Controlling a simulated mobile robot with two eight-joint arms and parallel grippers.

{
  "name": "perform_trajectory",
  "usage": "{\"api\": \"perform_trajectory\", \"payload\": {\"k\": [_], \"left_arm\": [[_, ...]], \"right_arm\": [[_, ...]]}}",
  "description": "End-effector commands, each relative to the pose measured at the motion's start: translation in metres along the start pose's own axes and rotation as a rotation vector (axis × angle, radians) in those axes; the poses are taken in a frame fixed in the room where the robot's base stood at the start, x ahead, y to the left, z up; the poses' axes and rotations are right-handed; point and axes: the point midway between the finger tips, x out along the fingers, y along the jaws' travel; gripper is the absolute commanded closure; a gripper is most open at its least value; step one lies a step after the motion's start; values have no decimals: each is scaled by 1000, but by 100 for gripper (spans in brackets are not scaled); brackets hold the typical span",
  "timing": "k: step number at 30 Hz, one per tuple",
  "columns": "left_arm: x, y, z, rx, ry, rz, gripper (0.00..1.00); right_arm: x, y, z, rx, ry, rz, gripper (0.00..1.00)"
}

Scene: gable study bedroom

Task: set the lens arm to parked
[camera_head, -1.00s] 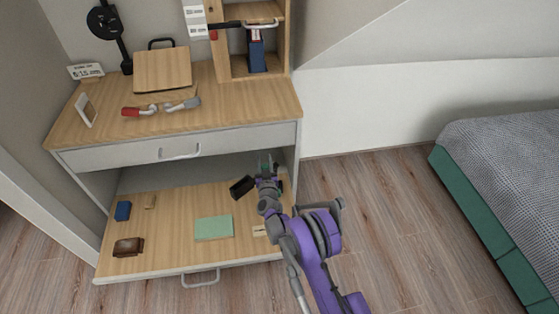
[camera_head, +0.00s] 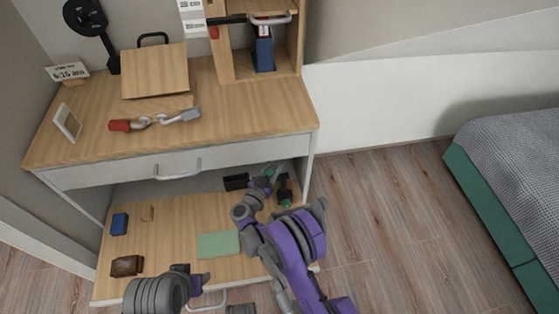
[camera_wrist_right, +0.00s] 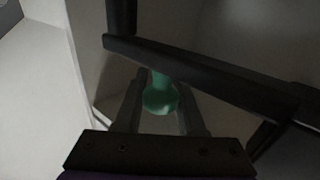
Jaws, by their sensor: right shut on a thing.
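A green knob (camera_wrist_right: 160,97) sits between the fingers of my right gripper (camera_wrist_right: 160,112) in the right wrist view. The gripper is shut on it. Black bars (camera_wrist_right: 200,75) cross in front of the knob; I cannot tell for sure whether they belong to the lens arm. In the head view my right gripper (camera_head: 268,176) is at the back right of the lower board, under the desk drawer. A black rectangular piece (camera_head: 236,182) is just left of it and a dark, green-tipped piece (camera_head: 284,192) just right.
The lower board (camera_head: 175,252) carries a green pad (camera_head: 218,244), a blue block (camera_head: 119,223) and a brown wallet-like item (camera_head: 126,266). The desk's drawer front (camera_head: 130,176) overhangs my right gripper. A desk leg (camera_head: 306,172) stands close on the right.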

Motion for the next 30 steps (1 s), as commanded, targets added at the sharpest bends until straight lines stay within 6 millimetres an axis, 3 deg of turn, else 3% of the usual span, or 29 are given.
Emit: {"api": "perform_trajectory", "payload": {"k": [20,21,25,30], "left_arm": [[1,0,0,0,0,0,50],[1,0,0,0,0,0,50],[1,0,0,0,0,0,50],[1,0,0,0,0,0,50]], "right_arm": [[-7,0,0,2,1,50,100],[-7,0,0,2,1,51,54],[-7,0,0,2,1,49,31],[-7,0,0,2,0,48,31]]}}
